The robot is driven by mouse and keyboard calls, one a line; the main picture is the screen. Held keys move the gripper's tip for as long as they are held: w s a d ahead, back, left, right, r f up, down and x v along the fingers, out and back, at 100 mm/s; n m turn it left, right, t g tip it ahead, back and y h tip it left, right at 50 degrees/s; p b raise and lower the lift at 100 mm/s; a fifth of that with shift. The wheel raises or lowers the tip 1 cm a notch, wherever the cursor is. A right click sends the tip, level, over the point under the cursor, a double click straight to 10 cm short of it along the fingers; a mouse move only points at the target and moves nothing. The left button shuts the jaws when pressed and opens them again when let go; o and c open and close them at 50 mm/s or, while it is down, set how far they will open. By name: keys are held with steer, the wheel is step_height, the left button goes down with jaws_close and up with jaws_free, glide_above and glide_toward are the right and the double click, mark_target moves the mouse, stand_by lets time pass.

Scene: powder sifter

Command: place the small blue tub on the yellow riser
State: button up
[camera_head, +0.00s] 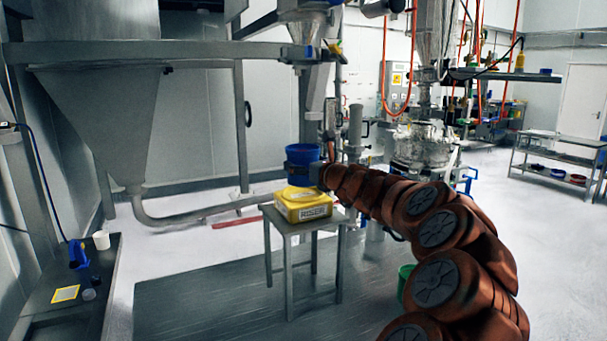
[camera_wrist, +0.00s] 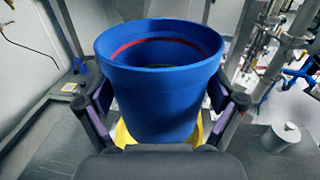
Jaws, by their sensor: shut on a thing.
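The small blue tub (camera_head: 303,155) is upright between the fingers of my gripper (camera_head: 304,174). In the wrist view the blue tub (camera_wrist: 160,85) fills the middle, open end up, with a dark red line inside its rim. The two fingers of my gripper (camera_wrist: 163,112) press on its left and right sides. The yellow riser (camera_head: 303,205), a box labelled RISER, sits on a small grey table just below the tub. In the wrist view yellow parts of the riser (camera_wrist: 124,134) show beneath the tub. I cannot tell whether the tub's bottom touches the riser.
The small grey table (camera_head: 334,222) has narrow free margins around the riser. A dark bench (camera_head: 45,315) at the left holds a white cup (camera_head: 101,240) and small items. A large hopper (camera_head: 100,110) stands behind at left. A green bucket (camera_head: 405,280) is partly behind my arm.

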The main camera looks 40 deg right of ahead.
steer(key=shift+w, duration=0.2)
steer(key=shift+f, duration=1.8)
steer(key=shift+f, duration=0.15)
steer(key=o, duration=0.9)
steer(key=shift+c, duration=0.2)
steer(key=shift+s, duration=0.15)
steer(key=b+v, duration=0.2)
steer(key=v, duration=0.9)
steer(key=shift+s, duration=0.35)
steer(key=shift+a, duration=0.1)
